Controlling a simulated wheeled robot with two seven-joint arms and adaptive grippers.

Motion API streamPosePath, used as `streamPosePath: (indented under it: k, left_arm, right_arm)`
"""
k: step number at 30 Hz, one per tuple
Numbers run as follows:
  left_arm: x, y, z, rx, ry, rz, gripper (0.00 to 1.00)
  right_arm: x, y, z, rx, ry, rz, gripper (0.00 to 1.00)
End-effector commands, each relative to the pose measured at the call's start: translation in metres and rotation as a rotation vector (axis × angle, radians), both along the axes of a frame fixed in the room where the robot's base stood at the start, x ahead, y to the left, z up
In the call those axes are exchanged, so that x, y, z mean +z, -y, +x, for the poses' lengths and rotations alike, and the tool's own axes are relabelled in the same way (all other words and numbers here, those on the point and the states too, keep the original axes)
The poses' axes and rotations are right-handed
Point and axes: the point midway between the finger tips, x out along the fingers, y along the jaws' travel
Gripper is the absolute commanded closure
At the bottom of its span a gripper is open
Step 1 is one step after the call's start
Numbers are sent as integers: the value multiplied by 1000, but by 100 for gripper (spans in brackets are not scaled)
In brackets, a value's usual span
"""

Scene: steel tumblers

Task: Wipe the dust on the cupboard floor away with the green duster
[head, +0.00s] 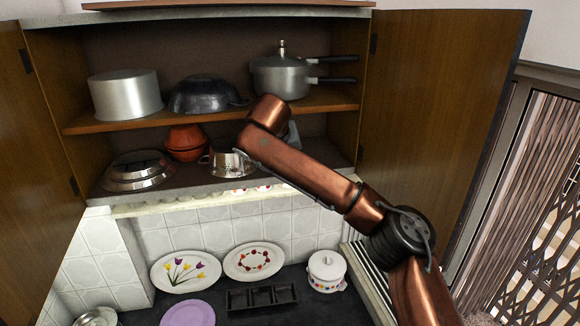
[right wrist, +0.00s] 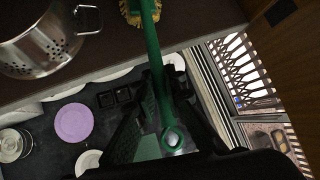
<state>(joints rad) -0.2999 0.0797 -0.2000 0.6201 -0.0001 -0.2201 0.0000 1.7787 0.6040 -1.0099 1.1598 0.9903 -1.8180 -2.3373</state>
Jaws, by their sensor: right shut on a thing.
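The green duster (right wrist: 152,48) has a green handle and a head with yellow bristles. In the right wrist view my right gripper (right wrist: 161,92) is shut on its handle, and the bristled head lies over the brown cupboard floor (right wrist: 205,18). In the head view my right arm reaches into the lower compartment, over the right part of the cupboard floor (head: 325,158). The arm hides the duster and most of the gripper there. I cannot make out the dust in either view. My left gripper is not in view.
A perforated steel pot (head: 231,162), also in the right wrist view (right wrist: 38,42), stands left of the duster. An orange pot (head: 186,143) and steel dishes (head: 138,171) stand farther left. The shelf above (head: 215,113) holds several pots. Open doors flank the cupboard.

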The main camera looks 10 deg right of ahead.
Motion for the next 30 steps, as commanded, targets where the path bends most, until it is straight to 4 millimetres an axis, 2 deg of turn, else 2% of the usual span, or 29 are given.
streamPosePath:
  k: [18, 30]
  left_arm:
    - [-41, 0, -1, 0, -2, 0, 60]
    - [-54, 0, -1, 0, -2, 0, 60]
  right_arm:
    - [-2, 1, -54, 2, 3, 0, 100]
    - [1, 4, -92, 1, 5, -1, 100]
